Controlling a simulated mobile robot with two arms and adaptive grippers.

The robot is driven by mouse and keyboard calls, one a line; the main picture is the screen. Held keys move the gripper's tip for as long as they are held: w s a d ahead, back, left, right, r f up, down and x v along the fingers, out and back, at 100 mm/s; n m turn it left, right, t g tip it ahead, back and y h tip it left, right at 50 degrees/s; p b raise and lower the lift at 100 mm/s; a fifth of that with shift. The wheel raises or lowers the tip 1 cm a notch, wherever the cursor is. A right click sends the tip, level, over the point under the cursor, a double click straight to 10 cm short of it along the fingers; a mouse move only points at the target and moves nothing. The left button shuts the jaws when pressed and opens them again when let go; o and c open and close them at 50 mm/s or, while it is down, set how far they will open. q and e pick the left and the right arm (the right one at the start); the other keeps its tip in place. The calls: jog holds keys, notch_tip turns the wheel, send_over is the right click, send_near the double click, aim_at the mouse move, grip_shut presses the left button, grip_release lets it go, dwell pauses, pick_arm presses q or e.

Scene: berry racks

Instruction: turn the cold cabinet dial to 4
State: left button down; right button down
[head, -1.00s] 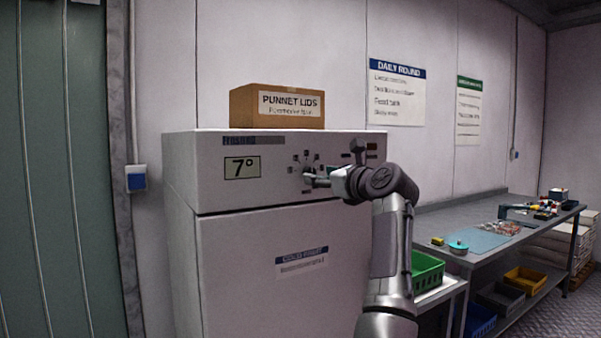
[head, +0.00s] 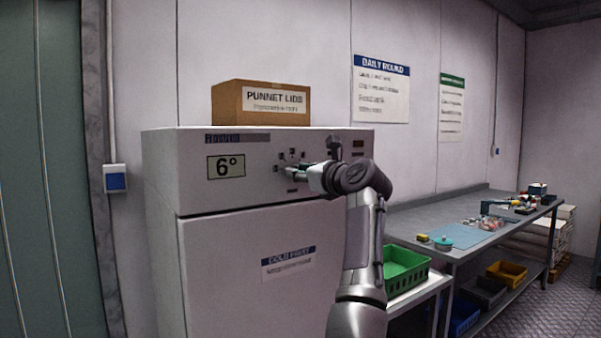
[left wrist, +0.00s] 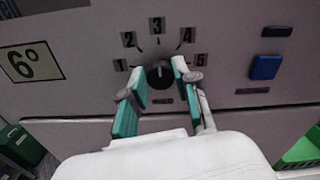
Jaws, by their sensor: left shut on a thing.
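The cold cabinet (head: 195,275) is a white unit with a control panel on top. Its display (head: 226,166) reads 6°, and the same display (left wrist: 30,62) shows in the left wrist view. The black dial (left wrist: 160,76) has marks 1 to 5 around it. Its light pointer line appears to point up, near the 3 (left wrist: 156,25); the 4 (left wrist: 187,35) is up and to the right. My left gripper (head: 291,172) is at the panel, its teal-padded fingers on either side of the dial and shut on it. In the head view it mostly hides the dial.
A cardboard box of punnet lids (head: 238,103) stands on the cabinet. A blue button (left wrist: 265,67) is right of the dial. A green crate (head: 404,272) and a long metal workbench (head: 440,210) with small items are at right.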

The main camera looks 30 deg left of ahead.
aim_at(293, 128)
pick_arm(q)
jog(key=shift+m+p, duration=2.1)
jog(key=shift+m, duration=1.7)
jog(key=shift+w, duration=0.1)
jog(key=c, duration=0.9)
grip_release()
jog(key=shift+o, duration=0.2)
notch_tip(293, 128, up, 10)
